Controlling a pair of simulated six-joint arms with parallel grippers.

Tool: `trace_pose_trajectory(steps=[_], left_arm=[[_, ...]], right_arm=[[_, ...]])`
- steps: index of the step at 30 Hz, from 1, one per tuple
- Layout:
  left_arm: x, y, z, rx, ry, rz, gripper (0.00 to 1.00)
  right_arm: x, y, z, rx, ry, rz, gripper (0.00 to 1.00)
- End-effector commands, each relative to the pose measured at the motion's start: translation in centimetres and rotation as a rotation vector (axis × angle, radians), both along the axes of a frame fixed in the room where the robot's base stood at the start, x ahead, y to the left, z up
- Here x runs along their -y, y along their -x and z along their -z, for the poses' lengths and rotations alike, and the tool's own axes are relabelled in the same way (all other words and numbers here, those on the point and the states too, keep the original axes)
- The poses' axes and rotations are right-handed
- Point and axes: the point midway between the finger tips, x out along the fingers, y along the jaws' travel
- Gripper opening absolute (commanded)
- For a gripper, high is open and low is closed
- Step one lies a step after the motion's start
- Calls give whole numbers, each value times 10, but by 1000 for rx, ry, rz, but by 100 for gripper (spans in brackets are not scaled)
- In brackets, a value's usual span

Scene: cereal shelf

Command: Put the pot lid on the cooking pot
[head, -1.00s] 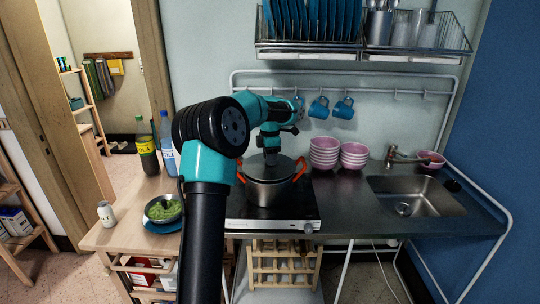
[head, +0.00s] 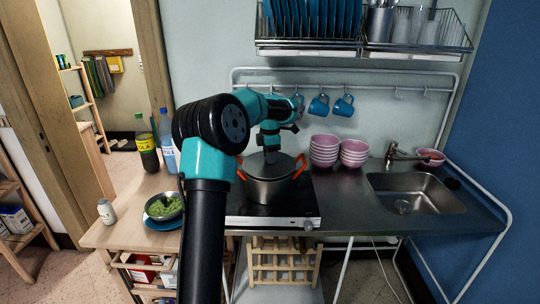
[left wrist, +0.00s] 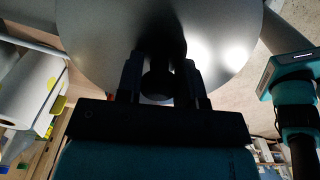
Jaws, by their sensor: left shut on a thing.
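The steel cooking pot (head: 272,191) with orange handles stands on the black hob. The grey pot lid (head: 285,165) is at the pot's mouth and looks about level. I cannot tell whether it rests fully on the rim. My left gripper (head: 269,152) points down over the middle of the lid. In the left wrist view the lid (left wrist: 105,45) is a large shiny disc, and my left gripper (left wrist: 158,85) is shut on its dark round knob (left wrist: 157,86). My right gripper is not in view.
Pink bowls (head: 324,150) are stacked right of the pot, before the sink (head: 413,195). Blue mugs (head: 319,105) hang from a rail behind. A bowl of green food (head: 163,206), bottles and a can stand on the wooden counter at left. The steel counter before the bowls is free.

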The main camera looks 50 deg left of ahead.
Motion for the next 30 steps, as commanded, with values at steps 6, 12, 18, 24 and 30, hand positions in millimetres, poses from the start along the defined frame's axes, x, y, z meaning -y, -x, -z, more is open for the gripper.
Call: trace_pose_trajectory(steps=[6, 12, 18, 24, 30], left_arm=[[0, 0, 3, 0, -1, 0, 7], [0, 0, 6, 0, -1, 0, 7], [0, 0, 9, 0, 0, 0, 7], [0, 0, 11, 0, -1, 0, 42], [0, 0, 11, 0, 0, 0, 61]], right_arm=[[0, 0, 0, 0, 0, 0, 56], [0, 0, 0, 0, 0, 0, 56], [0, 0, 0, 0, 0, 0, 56], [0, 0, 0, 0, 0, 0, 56], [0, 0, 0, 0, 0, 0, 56]])
